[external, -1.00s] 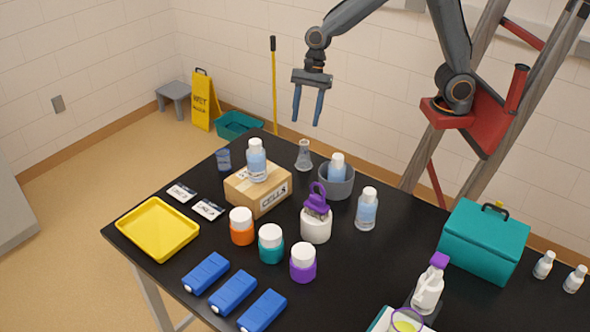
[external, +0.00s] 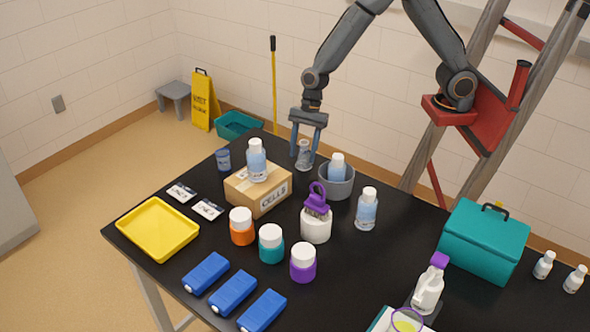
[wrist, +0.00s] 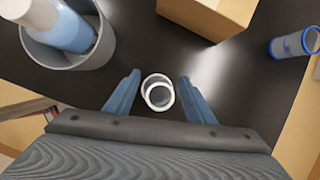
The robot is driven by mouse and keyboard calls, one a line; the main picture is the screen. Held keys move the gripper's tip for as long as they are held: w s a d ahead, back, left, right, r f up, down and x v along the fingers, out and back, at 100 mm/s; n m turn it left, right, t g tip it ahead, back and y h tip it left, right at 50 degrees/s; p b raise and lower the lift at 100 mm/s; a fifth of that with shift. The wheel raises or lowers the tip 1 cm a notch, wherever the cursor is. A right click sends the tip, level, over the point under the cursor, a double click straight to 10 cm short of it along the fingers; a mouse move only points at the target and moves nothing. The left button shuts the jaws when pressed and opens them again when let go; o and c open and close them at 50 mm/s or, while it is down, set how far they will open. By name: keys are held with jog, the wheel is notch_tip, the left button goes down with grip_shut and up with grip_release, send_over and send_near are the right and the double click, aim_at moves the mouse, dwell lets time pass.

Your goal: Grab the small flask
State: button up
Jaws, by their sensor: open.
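The small flask (external: 304,157) is clear glass with a narrow neck and stands upright on the black table behind the cardboard box. In the wrist view its round rim (wrist: 158,92) shows from above, between my fingers. My gripper (external: 305,155) is open, pointing down, with one finger on each side of the flask. The wrist view shows my gripper (wrist: 158,90) with a gap on both sides of the rim.
A grey pot (external: 337,184) holding a bottle stands close to the right of the flask. A cardboard box (external: 262,194) with a bottle on top is in front. A small blue-marked beaker (external: 223,160) stands to the left.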

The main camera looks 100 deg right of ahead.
jog(key=shift+w+a+f, duration=0.1)
jog(key=shift+a+f, duration=0.1)
jog(key=shift+f, duration=0.45)
jog(key=c, duration=1.2)
jog(key=shift+o, duration=0.2)
jog(key=shift+r, duration=0.1)
